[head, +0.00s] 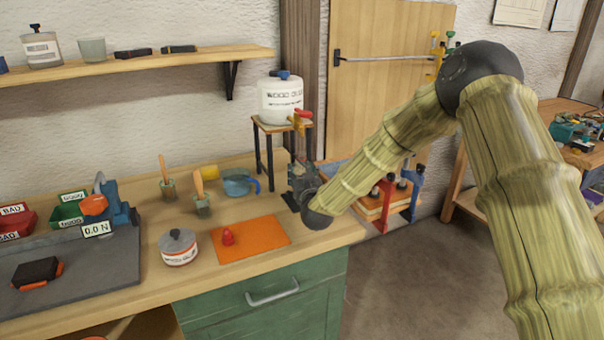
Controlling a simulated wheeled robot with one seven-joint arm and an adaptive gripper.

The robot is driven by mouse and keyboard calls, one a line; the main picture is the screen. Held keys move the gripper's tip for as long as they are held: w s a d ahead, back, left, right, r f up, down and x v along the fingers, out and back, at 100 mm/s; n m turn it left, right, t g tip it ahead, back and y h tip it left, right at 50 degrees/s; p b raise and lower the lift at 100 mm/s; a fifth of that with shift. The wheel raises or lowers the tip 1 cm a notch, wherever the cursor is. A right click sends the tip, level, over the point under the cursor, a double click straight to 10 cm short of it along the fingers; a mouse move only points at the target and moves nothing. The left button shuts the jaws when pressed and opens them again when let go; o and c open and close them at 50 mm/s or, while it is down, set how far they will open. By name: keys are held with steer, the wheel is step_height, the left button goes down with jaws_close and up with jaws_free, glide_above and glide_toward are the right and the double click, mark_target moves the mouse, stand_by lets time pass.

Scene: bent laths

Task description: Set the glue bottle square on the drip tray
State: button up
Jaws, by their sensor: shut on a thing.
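My gripper (302,181) is at the bench's right end, beside the tap stand, seen from behind my wrist. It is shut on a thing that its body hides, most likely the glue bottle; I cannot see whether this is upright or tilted. A dark flat piece (289,202) shows at the gripper's lower left on the bench. It may be the drip tray's edge, but most of it is covered. I cannot tell whether the held thing touches it.
A big white glue container (280,102) with a red tap stands on a small stand (258,126). A red cap (228,237) lies on an orange mat (262,238).

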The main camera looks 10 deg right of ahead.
steer(key=shift+f, duration=0.25)
steer(key=o, duration=1.3)
steer(key=shift+s, duration=0.1)
